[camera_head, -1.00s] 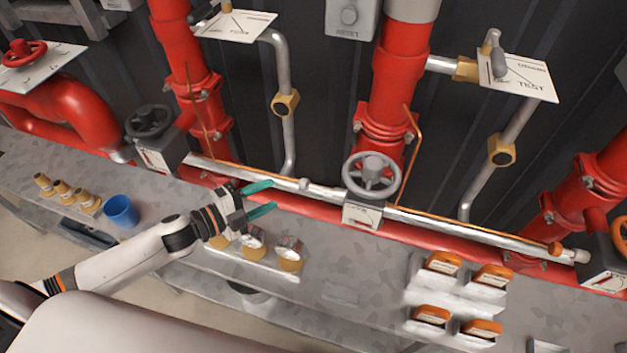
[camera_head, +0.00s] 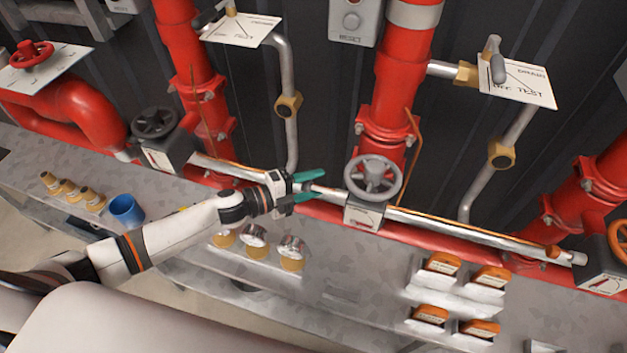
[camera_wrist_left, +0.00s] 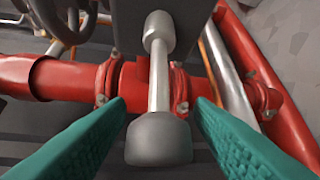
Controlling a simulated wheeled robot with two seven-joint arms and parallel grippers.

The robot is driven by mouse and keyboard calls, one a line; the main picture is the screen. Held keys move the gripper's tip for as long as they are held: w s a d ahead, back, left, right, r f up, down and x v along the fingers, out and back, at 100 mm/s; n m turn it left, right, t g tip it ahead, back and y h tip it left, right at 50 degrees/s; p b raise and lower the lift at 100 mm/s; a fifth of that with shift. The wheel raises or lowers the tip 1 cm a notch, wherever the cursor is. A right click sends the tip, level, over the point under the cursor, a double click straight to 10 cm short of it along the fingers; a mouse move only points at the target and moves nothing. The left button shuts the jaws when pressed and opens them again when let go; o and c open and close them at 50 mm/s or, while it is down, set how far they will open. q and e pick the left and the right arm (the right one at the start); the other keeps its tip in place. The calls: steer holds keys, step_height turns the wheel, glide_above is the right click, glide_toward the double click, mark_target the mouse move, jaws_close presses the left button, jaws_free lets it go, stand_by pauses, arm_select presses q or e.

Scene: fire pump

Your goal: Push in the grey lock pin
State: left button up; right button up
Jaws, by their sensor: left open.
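The grey lock pin (camera_wrist_left: 158,138) shows in the left wrist view as a rounded dark grey knob on a pale metal shaft. The shaft runs away from the camera to a dark housing at the top. My left gripper (camera_head: 317,185) has teal fingers and is open, just left of the grey handwheel in the head view. In the left wrist view, the gripper (camera_wrist_left: 159,106) has one finger on each side of the knob, with gaps visible on both sides. In the head view the pin is small and mostly hidden by the fingers. My right gripper is not in view.
A grey handwheel (camera_head: 373,178) sits on a valve box with a white label (camera_head: 363,216), right of the gripper. A long silver rod (camera_head: 470,234) and red pipes (camera_head: 400,80) run behind. Gauges (camera_head: 292,247), a blue cup (camera_head: 126,211) and orange-topped blocks (camera_head: 443,262) stand on the bench.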

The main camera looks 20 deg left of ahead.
arm_select(q)
steer(key=shift+w+d, duration=0.25)
jaws_close()
steer(key=shift+s+d+p, duration=0.1)
steer(key=shift+d+p, duration=0.25)
steer(key=shift+d, duration=1.35)
jaws_free()
steer(key=shift+d, duration=0.1)
